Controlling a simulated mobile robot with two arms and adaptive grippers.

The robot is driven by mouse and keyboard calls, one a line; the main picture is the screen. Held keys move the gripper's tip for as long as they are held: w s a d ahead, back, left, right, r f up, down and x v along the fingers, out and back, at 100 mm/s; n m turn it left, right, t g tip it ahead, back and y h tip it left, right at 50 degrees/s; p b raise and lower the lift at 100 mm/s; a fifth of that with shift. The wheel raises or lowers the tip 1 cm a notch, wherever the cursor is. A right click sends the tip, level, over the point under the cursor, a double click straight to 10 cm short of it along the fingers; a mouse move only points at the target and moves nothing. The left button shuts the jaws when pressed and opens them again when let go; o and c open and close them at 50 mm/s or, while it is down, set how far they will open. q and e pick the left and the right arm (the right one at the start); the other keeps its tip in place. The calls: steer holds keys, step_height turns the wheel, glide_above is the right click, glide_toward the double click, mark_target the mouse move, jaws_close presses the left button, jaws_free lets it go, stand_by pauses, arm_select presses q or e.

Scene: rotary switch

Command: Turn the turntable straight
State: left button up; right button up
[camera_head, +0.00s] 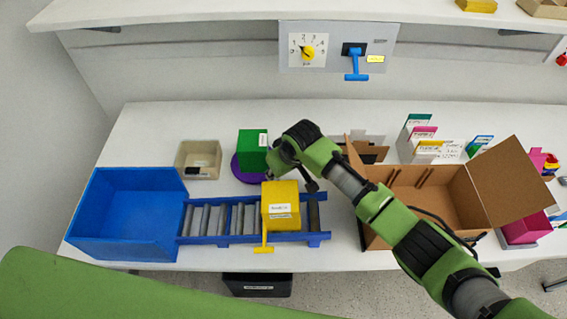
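A purple round turntable (236,170) lies on the table left of centre, mostly covered by a green box (252,143) with a white label. The box looks turned roughly square to the view; its exact angle is hard to judge. My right arm reaches in from the right. Its gripper (290,180) points down just right of the green box and behind the yellow box. The fingertips are small and partly hidden, so I cannot tell their opening or any contact with the box. My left gripper is out of view.
A blue roller conveyor (224,239) carries a yellow box (280,203) and leads to a blue bin (125,215). A beige tray (199,160) stands behind. An open cardboard box (436,192) stands right. A panel with a dial (308,51) and blue handle (356,64) hangs above.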

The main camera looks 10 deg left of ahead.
steer(key=v, duration=0.9)
steer(key=shift+d, duration=0.15)
steer(key=shift+r, duration=0.1)
